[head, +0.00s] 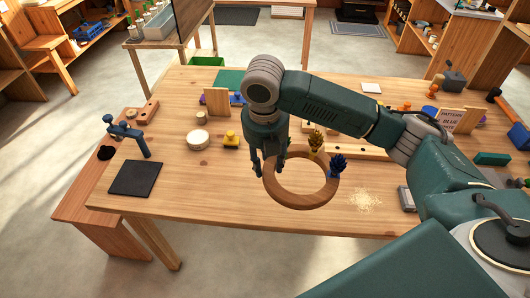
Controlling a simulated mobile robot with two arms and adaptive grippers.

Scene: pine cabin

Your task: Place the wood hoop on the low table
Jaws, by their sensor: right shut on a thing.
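The wood hoop (298,201) is a plain brown ring in the middle of the head view. My right gripper (269,170) points down at its left side and is shut on the hoop's rim. The hoop shows over the wooden work table (225,200), near its front edge; I cannot tell how far above the top it is. A lower wooden bench-like table (80,200) stands along the work table's left end. I cannot tell which of the two is called the low table. My left gripper is not in view.
Pale shavings (364,200) lie farther right. The front left tabletop is clear.

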